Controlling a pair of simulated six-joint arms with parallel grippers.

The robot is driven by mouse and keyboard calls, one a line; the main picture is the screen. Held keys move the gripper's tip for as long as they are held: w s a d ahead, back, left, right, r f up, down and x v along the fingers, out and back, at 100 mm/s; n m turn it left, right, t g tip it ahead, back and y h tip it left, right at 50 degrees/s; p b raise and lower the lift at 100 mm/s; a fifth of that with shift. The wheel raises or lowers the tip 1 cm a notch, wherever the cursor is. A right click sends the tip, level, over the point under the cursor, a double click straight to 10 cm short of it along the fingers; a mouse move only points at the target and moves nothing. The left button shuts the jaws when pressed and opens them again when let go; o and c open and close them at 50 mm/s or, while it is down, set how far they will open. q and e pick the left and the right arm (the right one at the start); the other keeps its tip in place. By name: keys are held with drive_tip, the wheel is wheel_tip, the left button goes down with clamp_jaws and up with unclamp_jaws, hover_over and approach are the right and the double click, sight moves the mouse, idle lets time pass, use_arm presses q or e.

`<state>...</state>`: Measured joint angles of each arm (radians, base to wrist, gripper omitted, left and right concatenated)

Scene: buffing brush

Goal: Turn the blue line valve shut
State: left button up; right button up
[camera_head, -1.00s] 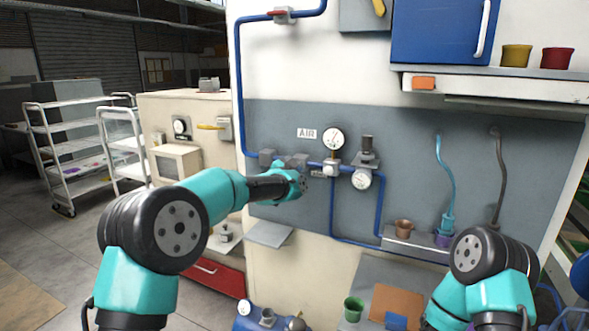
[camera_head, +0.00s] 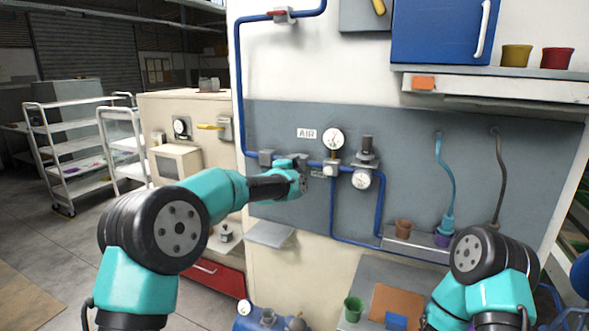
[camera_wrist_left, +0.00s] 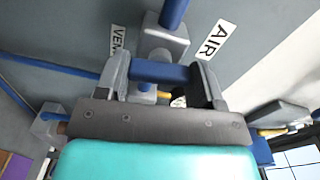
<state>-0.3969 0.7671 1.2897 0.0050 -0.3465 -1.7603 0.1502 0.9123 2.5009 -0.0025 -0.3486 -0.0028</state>
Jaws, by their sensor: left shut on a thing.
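The blue line (camera_head: 240,90) runs down the wall and across the grey panel. In the left wrist view, my left gripper (camera_wrist_left: 165,78) has a finger at each end of a short blue bar (camera_wrist_left: 160,71), which looks like the valve handle. A grey valve or pipe block (camera_wrist_left: 163,40) with a blue pipe lies just beyond it. My right gripper is out of view; only my right arm shows.
Round gauges (camera_head: 332,138) and a regulator (camera_head: 366,152) sit close right of my left gripper. A red-handled valve (camera_head: 283,14) is higher on the blue line. A small grey shelf (camera_head: 270,234) juts out below. A blue cabinet (camera_head: 440,30) hangs upper right.

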use_arm(q)
drive_tip(key=shift+m, duration=0.8)
drive_tip(key=o, duration=0.9)
drive_tip(key=shift+s, duration=0.1)
drive_tip(key=v, duration=1.7)
drive_tip(key=shift+s, duration=0.1)
